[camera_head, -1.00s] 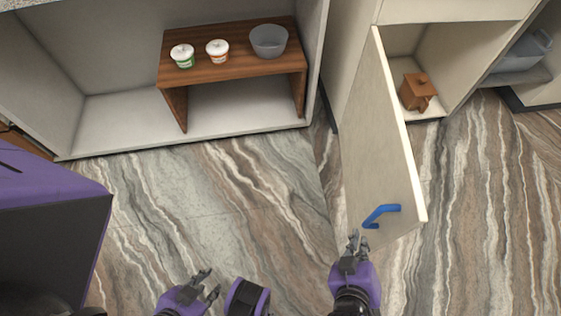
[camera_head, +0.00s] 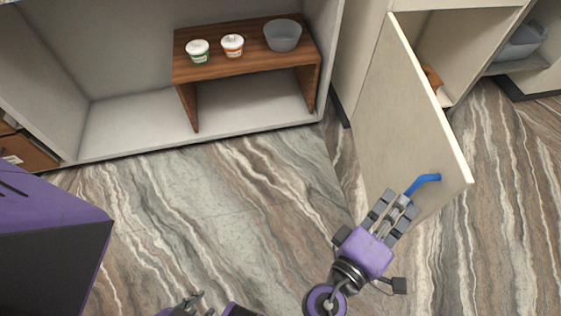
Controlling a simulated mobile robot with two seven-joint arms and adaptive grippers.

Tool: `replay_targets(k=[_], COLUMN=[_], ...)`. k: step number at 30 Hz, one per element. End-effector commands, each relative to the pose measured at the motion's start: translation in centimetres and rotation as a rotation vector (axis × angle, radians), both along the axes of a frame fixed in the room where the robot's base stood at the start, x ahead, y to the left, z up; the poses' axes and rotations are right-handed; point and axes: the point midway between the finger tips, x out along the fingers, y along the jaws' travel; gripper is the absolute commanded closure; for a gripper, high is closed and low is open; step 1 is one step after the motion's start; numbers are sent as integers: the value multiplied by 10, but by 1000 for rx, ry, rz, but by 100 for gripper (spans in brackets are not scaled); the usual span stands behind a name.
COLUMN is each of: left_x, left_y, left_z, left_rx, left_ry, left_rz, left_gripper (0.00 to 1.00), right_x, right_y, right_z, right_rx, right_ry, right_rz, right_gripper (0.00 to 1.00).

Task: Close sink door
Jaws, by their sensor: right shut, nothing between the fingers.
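The sink door (camera_head: 405,115) is a cream panel that stands wide open from the cabinet at the right. Its blue handle (camera_head: 424,182) is near the lower outer edge of the door. My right gripper (camera_head: 402,198) is shut and empty, its fingertips close to the handle's lower end; I cannot tell whether they touch it. My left gripper (camera_head: 190,301) is at the bottom edge, mostly cut off, and its opening cannot be made out.
An open cabinet at the left holds a wooden shelf (camera_head: 245,60) with two white-lidded tubs and a grey bowl (camera_head: 283,36). A brown wooden object (camera_head: 432,80) shows partly behind the door. The marbled floor (camera_head: 240,200) is clear.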

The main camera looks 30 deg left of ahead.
Motion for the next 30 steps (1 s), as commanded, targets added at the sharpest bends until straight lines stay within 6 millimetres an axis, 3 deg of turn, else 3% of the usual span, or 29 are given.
replay_targets(k=[12, 20, 30], left_x=[1, 2, 4], left_y=[-1, -2, -2], left_z=[4, 6, 8], left_rx=[-2, -3, -3], left_ry=[-4, -7, -11], left_rz=[0, 1, 2], left_gripper=[77, 77, 77], right_x=[83, 95, 97], right_y=[-27, -55, -59], right_z=[1, 0, -1], right_rx=[1, 2, 2], right_ry=[0, 2, 1], right_rz=[0, 1, 1], right_gripper=[100, 100, 100])
